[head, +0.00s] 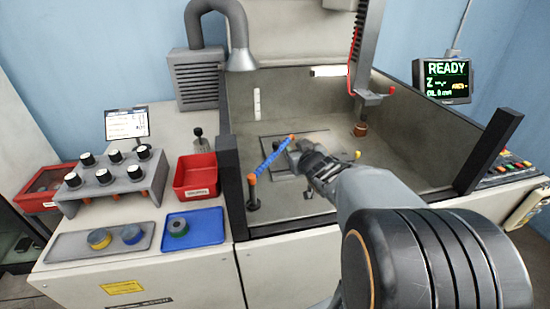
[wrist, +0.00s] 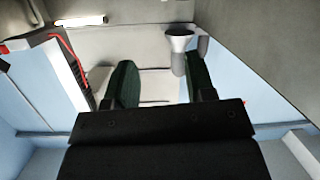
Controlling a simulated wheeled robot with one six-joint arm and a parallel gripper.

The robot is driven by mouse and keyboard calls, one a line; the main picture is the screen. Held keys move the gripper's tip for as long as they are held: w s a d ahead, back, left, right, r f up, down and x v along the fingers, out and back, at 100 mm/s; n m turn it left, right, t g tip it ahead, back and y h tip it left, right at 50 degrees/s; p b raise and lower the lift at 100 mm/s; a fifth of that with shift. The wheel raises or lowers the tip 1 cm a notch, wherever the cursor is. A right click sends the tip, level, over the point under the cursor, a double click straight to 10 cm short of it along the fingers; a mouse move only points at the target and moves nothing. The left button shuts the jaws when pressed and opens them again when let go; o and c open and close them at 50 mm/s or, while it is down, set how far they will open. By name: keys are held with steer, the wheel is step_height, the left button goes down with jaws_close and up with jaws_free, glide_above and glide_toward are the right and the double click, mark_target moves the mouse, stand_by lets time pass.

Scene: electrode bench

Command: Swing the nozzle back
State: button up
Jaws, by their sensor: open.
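The nozzle (head: 271,157) is a blue segmented hose with orange ends. In the head view it slopes up to the right from a black post (head: 253,197) at the tank's front left, its tip over the work plate (head: 325,145). My gripper (head: 297,153) is just right of the nozzle's upper part; I cannot tell whether they touch. In the wrist view my gripper (wrist: 161,80) shows two dark fingers, spread, with nothing between them. I cannot make out the nozzle in that view.
A grey machine head (head: 368,95) hangs over the tank, with a brown electrode (head: 360,129) below. A suction hood (head: 241,60) is at upper left, and a dark post (head: 232,185) stands at the tank's left. A red bin (head: 196,176) and blue tray (head: 205,228) are left.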

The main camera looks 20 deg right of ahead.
mark_target(277, 145)
step_height(277, 145, down, 6)
steer(key=w+d+n+t+y+b, duration=0.1)
steer(key=n+t+y+b, duration=0.25)
steer(key=y, duration=0.25)
steer(key=shift+m, duration=0.35)
steer(key=w, duration=0.4)
steer(key=w+a, duration=0.1)
steer(key=w, duration=0.4)
steer(key=w+a, duration=0.1)
steer(key=w, duration=0.3)
steer(key=shift+w, duration=0.25)
steer(key=shift+c, duration=0.4)
jaws_close()
steer(key=shift+a+g, duration=0.1)
steer(key=shift+g, duration=0.15)
